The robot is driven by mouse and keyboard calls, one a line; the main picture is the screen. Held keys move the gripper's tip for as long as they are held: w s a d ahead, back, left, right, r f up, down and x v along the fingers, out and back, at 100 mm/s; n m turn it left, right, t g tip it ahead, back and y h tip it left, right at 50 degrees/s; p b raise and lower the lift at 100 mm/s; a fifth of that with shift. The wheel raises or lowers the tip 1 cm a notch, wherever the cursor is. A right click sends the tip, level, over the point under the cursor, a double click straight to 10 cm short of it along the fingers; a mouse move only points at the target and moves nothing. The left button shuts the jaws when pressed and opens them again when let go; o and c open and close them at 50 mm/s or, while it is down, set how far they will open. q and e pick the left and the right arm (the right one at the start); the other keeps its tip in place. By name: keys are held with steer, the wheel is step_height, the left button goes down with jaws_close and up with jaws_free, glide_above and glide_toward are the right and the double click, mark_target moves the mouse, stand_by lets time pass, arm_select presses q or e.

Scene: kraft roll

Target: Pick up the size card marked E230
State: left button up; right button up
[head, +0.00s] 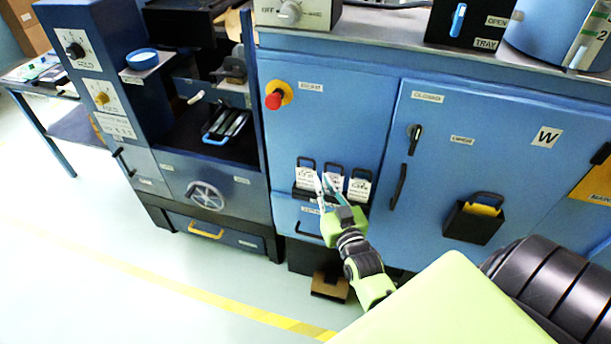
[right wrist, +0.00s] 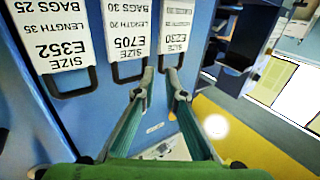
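The size card marked E230 (right wrist: 176,28) is white with a dark loop handle and appears upside down in the right wrist view. It hangs at the end of a row beside the E705 card (right wrist: 127,28) and the E352 card (right wrist: 55,35). In the head view the E230 card (head: 305,182) is the leftmost of the three in a dark holder. My right gripper (right wrist: 161,78) is open, its fingertips close to the E230 card's handle; I cannot tell whether they touch it. It also shows in the head view (head: 323,180), before the cards. My left gripper is not in view.
The cards hang on a blue cabinet front (head: 330,120) with a red stop knob (head: 274,100) above. A black pocket with a yellow card (head: 481,209) is on the door to the right. A brown pedal (head: 330,287) stands below.

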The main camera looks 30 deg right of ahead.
mark_target(315, 167)
steer(key=shift+p+x, duration=0.55)
steer(key=shift+x, duration=2.35)
steer(key=shift+a+f, duration=0.1)
steer(key=shift+c, duration=0.4)
jaws_close()
